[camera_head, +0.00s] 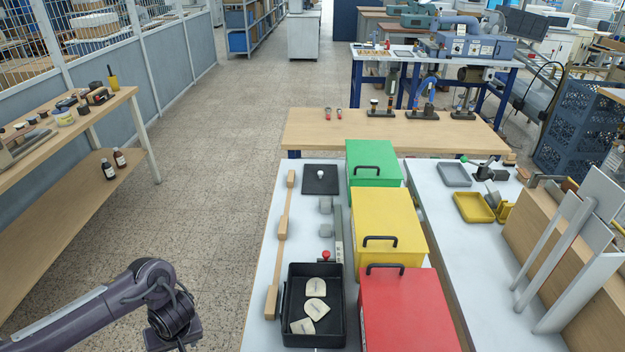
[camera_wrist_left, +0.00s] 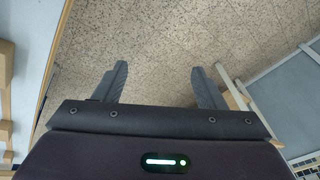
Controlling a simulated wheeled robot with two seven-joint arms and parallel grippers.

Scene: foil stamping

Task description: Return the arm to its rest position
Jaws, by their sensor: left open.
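My left arm comes in from the lower left in the head view, and its gripper (camera_head: 176,342) hangs over the floor, left of the white table (camera_head: 262,265). The left wrist view shows the two dark fingers of this gripper (camera_wrist_left: 158,85) spread wide apart. Only speckled floor shows between them, so the gripper is open and empty. It touches nothing that I can see. In the head view the lower part of the gripper is cut off by the bottom edge. My right gripper is not in view.
A black tray (camera_head: 289,288) with several pale pieces stands on the table, left of red (camera_head: 405,315), yellow (camera_head: 385,215) and green (camera_head: 375,160) boxes. A wooden rail (camera_head: 280,240) lies along the table's left edge. A wooden bench (camera_head: 60,205) stands far left. The floor between is clear.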

